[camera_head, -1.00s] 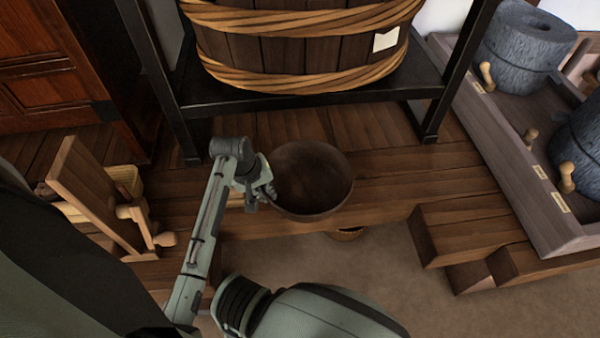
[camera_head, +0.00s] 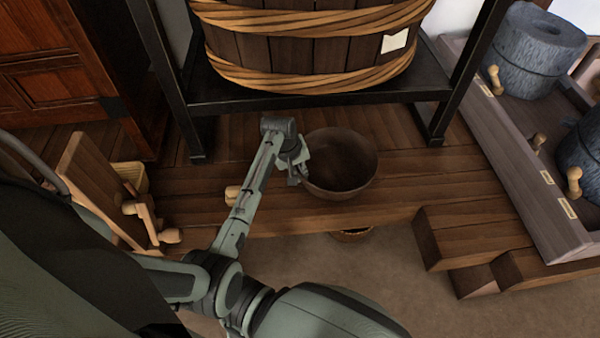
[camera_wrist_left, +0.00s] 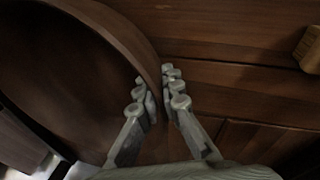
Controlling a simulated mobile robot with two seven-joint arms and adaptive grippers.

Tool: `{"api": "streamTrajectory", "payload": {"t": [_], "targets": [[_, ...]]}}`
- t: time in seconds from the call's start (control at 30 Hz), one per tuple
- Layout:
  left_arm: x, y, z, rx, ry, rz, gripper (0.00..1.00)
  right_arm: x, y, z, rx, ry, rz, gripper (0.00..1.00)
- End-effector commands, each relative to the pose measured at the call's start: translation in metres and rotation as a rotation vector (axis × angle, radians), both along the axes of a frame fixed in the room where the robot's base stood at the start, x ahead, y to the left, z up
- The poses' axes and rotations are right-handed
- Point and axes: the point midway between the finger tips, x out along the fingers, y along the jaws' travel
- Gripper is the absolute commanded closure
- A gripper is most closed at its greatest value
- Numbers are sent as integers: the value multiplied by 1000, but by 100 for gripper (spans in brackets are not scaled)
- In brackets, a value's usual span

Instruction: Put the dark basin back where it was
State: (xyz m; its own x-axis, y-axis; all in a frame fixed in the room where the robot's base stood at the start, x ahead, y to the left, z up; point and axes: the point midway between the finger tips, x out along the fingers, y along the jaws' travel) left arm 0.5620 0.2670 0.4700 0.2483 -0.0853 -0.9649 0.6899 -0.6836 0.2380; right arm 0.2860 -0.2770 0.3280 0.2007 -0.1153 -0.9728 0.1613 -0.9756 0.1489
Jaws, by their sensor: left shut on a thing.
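The dark basin (camera_head: 345,165) is a round, empty brown bowl, upright over the wooden platform (camera_head: 400,190) in front of the black stand. My left gripper (camera_head: 303,173) is at the basin's left rim. In the left wrist view the basin (camera_wrist_left: 60,80) fills the left side. The left gripper's fingers (camera_wrist_left: 160,97) stand on either side of its rim wall and are shut on it. I cannot tell whether the basin's underside touches the boards. My right gripper is not in view.
A large banded tub (camera_head: 315,50) stands on the black stand (camera_head: 310,103) behind the basin. Stone querns (camera_head: 530,50) sit in a wooden tray at right. A wooden board and handled frame (camera_head: 95,190) stand at left. A basket (camera_head: 352,235) shows below the platform edge.

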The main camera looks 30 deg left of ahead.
Motion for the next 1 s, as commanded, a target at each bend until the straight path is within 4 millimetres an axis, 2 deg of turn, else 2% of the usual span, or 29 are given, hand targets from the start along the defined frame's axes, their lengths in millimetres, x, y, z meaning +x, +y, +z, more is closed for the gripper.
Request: {"api": "streamTrajectory", "payload": {"t": [0.27, 0.3, 0.47, 0.77, 0.87, 1.0], "targets": [[2, 0, 0, -1, -6, 0, 100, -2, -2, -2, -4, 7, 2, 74], [0, 0, -3, -1, -1, 0, 93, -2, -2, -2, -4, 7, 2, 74], [0, 0, -2, 0, -1, 0, 74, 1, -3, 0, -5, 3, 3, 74], [0, 0, -1, 0, -1, 0, 74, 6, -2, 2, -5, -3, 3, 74], [-1, 1, 6, 0, -3, 0, 74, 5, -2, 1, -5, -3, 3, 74], [-6, 3, 28, 1, -6, 0, 74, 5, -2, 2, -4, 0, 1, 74]]}}
